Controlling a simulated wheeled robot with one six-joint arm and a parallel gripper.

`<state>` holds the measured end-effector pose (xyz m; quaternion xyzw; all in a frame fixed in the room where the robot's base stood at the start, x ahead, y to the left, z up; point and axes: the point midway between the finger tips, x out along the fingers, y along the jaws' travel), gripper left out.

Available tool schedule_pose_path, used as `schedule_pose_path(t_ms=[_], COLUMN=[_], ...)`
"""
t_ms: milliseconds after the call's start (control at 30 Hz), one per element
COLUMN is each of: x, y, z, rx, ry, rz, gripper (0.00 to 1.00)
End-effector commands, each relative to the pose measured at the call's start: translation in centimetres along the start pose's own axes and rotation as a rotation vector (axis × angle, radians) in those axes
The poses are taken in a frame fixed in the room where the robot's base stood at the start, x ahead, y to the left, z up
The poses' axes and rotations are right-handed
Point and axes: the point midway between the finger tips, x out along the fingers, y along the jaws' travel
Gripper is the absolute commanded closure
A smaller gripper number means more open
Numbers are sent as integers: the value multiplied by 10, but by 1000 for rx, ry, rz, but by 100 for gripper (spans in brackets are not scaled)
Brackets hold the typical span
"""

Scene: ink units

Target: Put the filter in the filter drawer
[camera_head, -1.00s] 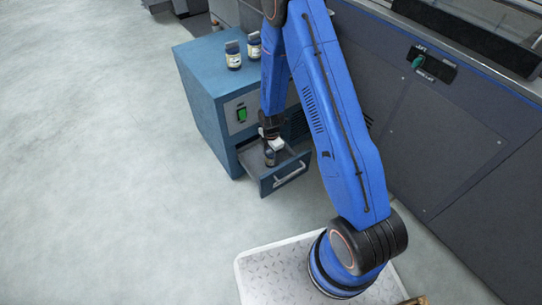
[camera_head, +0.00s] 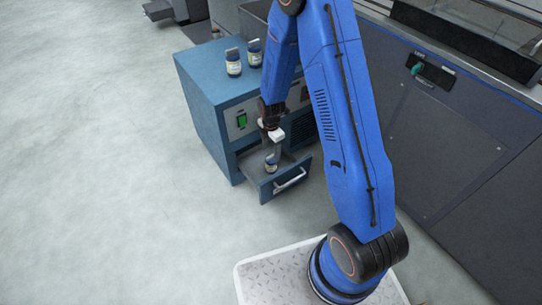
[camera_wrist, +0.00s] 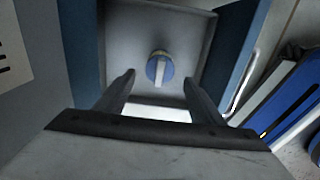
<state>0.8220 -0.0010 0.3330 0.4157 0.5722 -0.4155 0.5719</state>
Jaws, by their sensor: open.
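The filter (camera_head: 271,164), a small dark blue canister with a pale label, stands in the pulled-out filter drawer (camera_head: 289,178) of the blue cabinet. In the wrist view the filter (camera_wrist: 160,68) shows from above as a blue and grey round top on the bare drawer floor (camera_wrist: 130,40). My gripper (camera_head: 274,146) is above the drawer, apart from the filter. In the wrist view its two fingers (camera_wrist: 159,84) are spread wide, with nothing between them but the view down to the filter.
Two similar canisters, one nearer (camera_head: 233,63) and one farther (camera_head: 255,53), stand on the cabinet top (camera_head: 205,70). A large dark machine (camera_head: 450,130) stands along the right. The floor (camera_head: 100,180) to the left is clear.

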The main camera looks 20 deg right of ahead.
Motion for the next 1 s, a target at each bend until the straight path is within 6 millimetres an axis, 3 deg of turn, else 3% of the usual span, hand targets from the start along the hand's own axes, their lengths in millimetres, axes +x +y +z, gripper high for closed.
schedule_pose_path(t_ms=[100, 467, 567, 767, 1000], x=[-15, -32, -45, -105, -183], y=[1, 0, -1, -11, -37], z=[0, 0, 2, 5, 8], rx=[0, 6, 38, 201, 441], ry=[0, 0, -2, -5, 0], rz=[2, 2, 12, 52, 106], gripper=[38, 38, 38, 38, 38])
